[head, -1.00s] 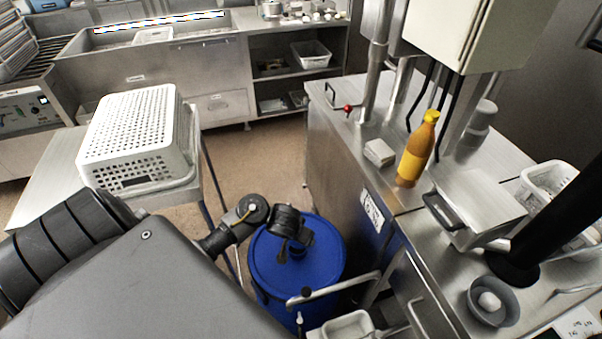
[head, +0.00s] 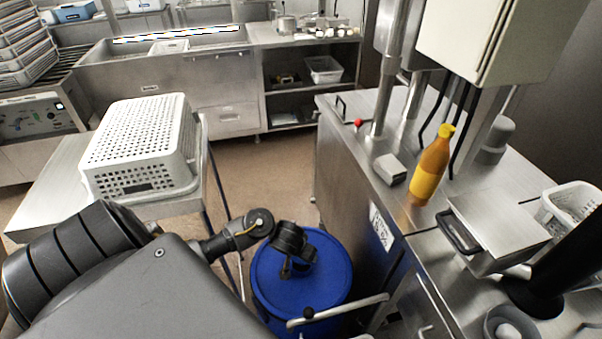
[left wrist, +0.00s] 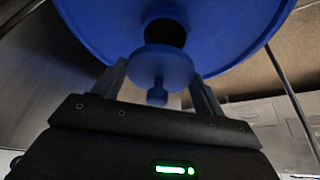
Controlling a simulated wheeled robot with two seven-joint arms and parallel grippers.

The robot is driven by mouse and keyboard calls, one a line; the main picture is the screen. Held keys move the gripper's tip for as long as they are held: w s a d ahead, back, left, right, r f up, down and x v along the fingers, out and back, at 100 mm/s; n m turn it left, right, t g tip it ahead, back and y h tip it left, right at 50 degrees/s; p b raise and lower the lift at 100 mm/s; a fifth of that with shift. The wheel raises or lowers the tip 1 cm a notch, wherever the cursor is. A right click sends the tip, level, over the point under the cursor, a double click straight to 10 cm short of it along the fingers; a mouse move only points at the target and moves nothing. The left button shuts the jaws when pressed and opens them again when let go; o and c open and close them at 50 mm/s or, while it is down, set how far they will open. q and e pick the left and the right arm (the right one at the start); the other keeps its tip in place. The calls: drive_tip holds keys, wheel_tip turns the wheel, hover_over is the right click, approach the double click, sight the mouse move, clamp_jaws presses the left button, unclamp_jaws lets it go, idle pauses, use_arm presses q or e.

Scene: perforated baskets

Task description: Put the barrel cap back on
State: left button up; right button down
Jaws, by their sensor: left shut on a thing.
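The blue barrel (head: 335,285) stands on the floor between the trolley and the steel counter. My left gripper (head: 286,272) is over its top in the head view. In the left wrist view, my left gripper (left wrist: 160,82) is shut on the blue barrel cap (left wrist: 162,63), a round disc with a small knob. The barrel (left wrist: 225,35) fills the top of that view, with a dark round opening (left wrist: 166,32) just beyond the cap. The cap overlaps the opening's near edge in the picture; it appears apart from it. The cap cannot be made out in the head view. My right gripper is not in view.
A white perforated basket (head: 140,145) sits on a steel trolley (head: 45,185) at left. A bent metal handle (head: 345,308) crosses in front of the barrel. The steel counter (head: 345,150) at right holds an orange-yellow bottle (head: 430,170) and a lidded steel box (head: 500,225).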

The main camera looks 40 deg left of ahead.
use_arm(q)
wheel_tip(320, 180, down, 2)
drive_tip(key=shift+f+b, duration=0.1)
drive_tip(key=shift+b, duration=0.7)
drive_tip(key=shift+f+b, duration=0.55)
drive_tip(key=shift+f, duration=0.25)
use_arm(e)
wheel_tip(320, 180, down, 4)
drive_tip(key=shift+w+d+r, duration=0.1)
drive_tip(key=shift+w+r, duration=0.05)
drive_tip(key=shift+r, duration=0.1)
use_arm(q)
drive_tip(key=shift+s, duration=0.25)
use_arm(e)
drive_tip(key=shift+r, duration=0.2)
use_arm(q)
drive_tip(key=shift+p, duration=0.45)
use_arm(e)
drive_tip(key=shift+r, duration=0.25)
use_arm(q)
drive_tip(key=shift+f+p, duration=0.25)
drive_tip(key=shift+p, duration=0.1)
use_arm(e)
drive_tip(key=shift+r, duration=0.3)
use_arm(q)
drive_tip(key=o, duration=1.1)
drive_tip(key=shift+o, duration=0.5)
